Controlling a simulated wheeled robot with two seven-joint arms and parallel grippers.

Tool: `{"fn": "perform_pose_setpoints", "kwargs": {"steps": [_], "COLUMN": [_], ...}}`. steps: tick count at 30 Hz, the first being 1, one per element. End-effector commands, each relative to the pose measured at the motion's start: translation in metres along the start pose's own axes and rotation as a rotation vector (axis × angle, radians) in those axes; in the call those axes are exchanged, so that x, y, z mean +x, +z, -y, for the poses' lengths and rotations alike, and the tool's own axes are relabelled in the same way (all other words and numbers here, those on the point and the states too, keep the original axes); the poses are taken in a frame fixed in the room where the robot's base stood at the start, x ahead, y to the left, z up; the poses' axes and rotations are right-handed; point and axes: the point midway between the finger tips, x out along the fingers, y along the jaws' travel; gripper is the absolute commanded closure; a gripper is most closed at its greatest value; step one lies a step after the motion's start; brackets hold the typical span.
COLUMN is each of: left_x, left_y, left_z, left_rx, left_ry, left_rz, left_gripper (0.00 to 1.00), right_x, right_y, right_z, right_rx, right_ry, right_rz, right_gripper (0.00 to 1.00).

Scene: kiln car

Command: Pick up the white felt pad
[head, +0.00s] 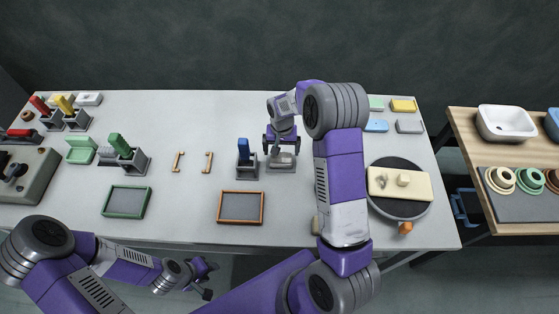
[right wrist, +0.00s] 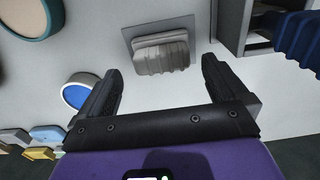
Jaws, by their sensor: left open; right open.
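A pale grey-white ribbed block (right wrist: 160,52) sits on a grey square plate (right wrist: 186,62) in the right wrist view; it also shows in the head view (head: 282,161). I cannot tell for certain that it is the white felt pad. My right gripper (head: 282,148) is open and empty above it, its fingers (right wrist: 161,70) on either side in the picture, apart from it. A white item (head: 89,99) lies at the back left. My left gripper (head: 208,280) is open and empty off the table's front edge.
A blue-handled tool stands in a grey holder (head: 245,168) just left of the block. A blue disc in a pale ring (right wrist: 76,96) is on the other side. A brown-framed tray (head: 240,207) lies in front. My right arm hides part of the table.

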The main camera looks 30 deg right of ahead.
Motion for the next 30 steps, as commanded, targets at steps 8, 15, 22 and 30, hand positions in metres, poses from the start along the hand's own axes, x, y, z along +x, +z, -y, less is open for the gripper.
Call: {"fn": "perform_pose_setpoints", "kwargs": {"steps": [8, 15, 22, 30], "left_x": [0.002, 0.004, 0.004, 0.004], "left_y": [0.0, 0.0, 0.0, 0.0], "left_z": [0.001, 0.002, 0.002, 0.002], "left_rx": [0.0, 0.0, 0.0, 0.0], "left_ry": [0.0, 0.0, 0.0, 0.0], "left_rz": [0.0, 0.0, 0.0, 0.0], "left_gripper": [0.57, 0.57, 0.57, 0.57], "right_x": [0.035, 0.065, 0.066, 0.066], "right_y": [-0.002, -0.004, -0.004, -0.004], "right_z": [0.001, 0.002, 0.002, 0.002], "right_rx": [0.0, 0.001, 0.0, 0.0], "right_ry": [0.001, 0.001, -0.001, 0.0], "right_rz": [0.002, 0.002, -0.001, 0.0], "right_gripper": [0.0, 0.0, 0.0, 0.35]}}
